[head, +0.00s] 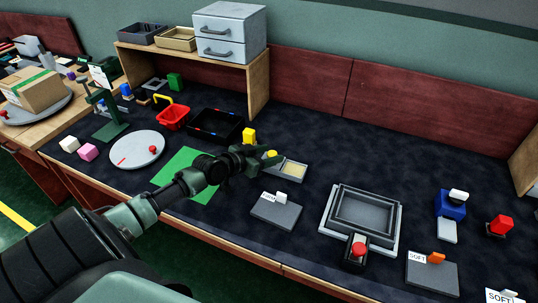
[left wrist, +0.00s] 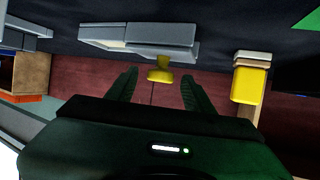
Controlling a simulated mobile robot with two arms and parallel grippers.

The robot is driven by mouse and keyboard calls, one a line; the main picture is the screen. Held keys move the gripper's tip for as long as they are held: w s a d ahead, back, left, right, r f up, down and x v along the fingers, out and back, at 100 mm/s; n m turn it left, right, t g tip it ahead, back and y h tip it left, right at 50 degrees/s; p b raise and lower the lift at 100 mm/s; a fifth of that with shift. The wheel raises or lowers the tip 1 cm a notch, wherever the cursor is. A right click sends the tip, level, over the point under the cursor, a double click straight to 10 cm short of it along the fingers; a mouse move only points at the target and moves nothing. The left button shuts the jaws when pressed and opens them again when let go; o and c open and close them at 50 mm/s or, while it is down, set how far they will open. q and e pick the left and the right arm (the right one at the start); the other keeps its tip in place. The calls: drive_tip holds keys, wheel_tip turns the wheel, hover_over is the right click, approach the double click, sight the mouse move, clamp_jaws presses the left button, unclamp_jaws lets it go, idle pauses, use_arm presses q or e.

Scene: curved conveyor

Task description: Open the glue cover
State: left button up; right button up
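The glue box is a flat grey case with a cream-coloured pad (head: 293,170), just right of my left gripper in the head view. A yellow knob (head: 270,154) shows at its left end, partly hidden by the gripper. In the left wrist view the knob (left wrist: 160,70) sits under the grey case (left wrist: 140,38), between my fingers with a gap on each side. My left gripper (head: 265,160) is open and empty, with its fingers (left wrist: 158,78) pointing at the knob. How the cover sits on the case is hard to tell. My right gripper is not in view.
A yellow block-like item (head: 249,135) stands close behind the gripper. A black tray (head: 215,127) and a red basket (head: 173,117) are at the left. A grey pad (head: 276,212) lies in front, and a grey square tray (head: 329,222) to the right. The dark mat behind is clear.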

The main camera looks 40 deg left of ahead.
use_arm(q)
drive_tip(key=v, duration=0.6)
drive_tip(key=shift+f, duration=0.1)
drive_tip(key=shift+v, duration=1)
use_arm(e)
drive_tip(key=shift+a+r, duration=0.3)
use_arm(q)
drive_tip(key=shift+w, duration=0.1)
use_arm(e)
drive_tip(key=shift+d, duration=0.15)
use_arm(q)
drive_tip(key=shift+p, duration=0.3)
